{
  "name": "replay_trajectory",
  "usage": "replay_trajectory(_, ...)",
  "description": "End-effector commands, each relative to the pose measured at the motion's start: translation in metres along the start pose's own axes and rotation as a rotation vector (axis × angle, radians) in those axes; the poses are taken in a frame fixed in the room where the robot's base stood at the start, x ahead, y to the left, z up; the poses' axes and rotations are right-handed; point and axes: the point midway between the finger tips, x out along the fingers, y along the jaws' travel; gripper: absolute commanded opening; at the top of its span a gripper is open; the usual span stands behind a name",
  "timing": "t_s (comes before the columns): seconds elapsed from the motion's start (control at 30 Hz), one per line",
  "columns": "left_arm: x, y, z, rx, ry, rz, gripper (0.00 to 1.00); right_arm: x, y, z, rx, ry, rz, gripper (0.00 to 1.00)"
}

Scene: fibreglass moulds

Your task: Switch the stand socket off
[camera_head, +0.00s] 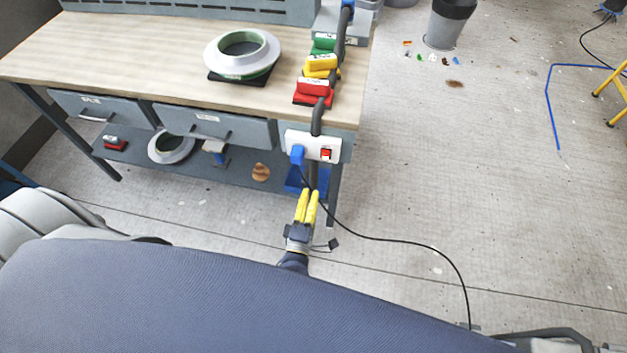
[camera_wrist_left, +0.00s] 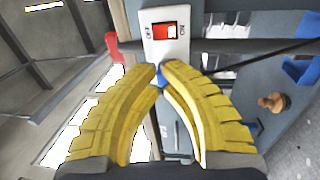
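The stand socket (camera_head: 312,140) is a white box on the front right corner of the workbench. It has a red switch (camera_head: 326,154) on its right part and a blue plug (camera_head: 297,155) on its left. In the left wrist view the socket (camera_wrist_left: 179,55) and red switch (camera_wrist_left: 164,31) are ahead of the fingertips; which side of the switch is pressed I cannot tell. My left gripper (camera_head: 309,192) has yellow fingers with the tips together, also in the wrist view (camera_wrist_left: 159,70). It is empty, below the socket and apart from the switch. My right gripper is not in view.
A black cable (camera_head: 400,242) runs from the socket area across the floor. The workbench (camera_head: 130,45) holds a white ring mould (camera_head: 241,68) and red, yellow and green handled blocks. Drawers (camera_head: 215,125) and a lower shelf are left of the socket. The floor to the right is mostly open.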

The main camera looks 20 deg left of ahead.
Motion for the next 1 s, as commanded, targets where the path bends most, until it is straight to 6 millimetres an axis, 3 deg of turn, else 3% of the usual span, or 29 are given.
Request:
replay_trajectory(0.6,0.102,0.001,0.0,-0.001,0.001,0.002,0.0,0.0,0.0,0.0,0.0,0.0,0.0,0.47)
replay_trajectory(1.0,0.129,0.001,0.0,-0.001,0.001,0.001,0.0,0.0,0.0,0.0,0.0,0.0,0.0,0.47)
